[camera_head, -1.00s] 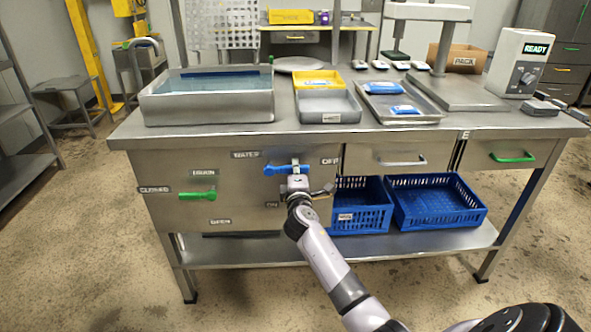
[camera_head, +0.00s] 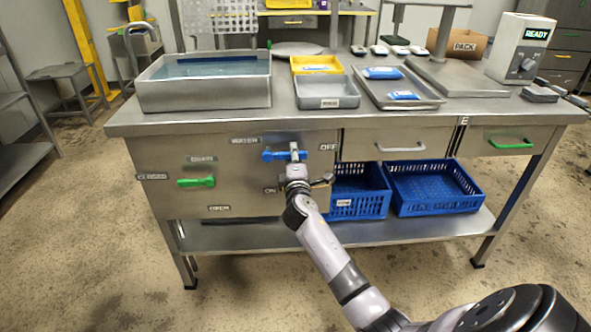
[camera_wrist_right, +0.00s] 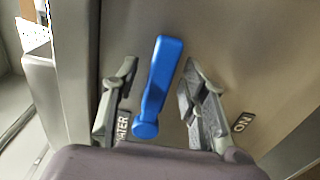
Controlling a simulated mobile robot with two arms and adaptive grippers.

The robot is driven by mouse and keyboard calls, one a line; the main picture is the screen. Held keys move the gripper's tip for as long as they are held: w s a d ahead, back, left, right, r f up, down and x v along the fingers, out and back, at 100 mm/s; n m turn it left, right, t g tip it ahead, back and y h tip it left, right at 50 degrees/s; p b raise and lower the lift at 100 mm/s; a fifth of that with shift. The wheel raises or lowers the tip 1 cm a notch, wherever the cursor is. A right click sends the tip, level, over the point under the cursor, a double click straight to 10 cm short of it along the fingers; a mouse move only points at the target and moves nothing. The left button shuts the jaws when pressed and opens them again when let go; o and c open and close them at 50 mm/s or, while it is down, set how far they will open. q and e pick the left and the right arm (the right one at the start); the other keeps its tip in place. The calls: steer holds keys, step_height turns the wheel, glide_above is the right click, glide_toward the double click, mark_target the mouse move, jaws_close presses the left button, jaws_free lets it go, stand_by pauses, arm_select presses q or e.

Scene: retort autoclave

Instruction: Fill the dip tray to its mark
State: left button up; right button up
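The dip tray (camera_head: 205,95) is a deep metal basin at the left of the bench top. It holds pale blue water, and a dark blue strip (camera_head: 217,59) runs along its far inner wall. How the water stands to a mark cannot be told. The blue water handle (camera_head: 278,155) on the bench front lies level, pointing right toward OFF; ON is labelled below. My right gripper (camera_head: 296,160) is at this handle. In the wrist view its open fingers stand on either side of the blue handle (camera_wrist_right: 158,80), with gaps visible. My left gripper is out of view.
A green drain handle (camera_head: 195,182) points left toward CLOSED. Yellow and grey bins (camera_head: 325,103) and a metal tray with blue packs (camera_head: 425,103) stand right of the basin. Blue crates (camera_head: 435,205) sit on the lower shelf. The floor before the bench is clear.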

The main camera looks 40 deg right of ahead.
steer(key=v, duration=1.1)
steer(key=shift+w, duration=0.1)
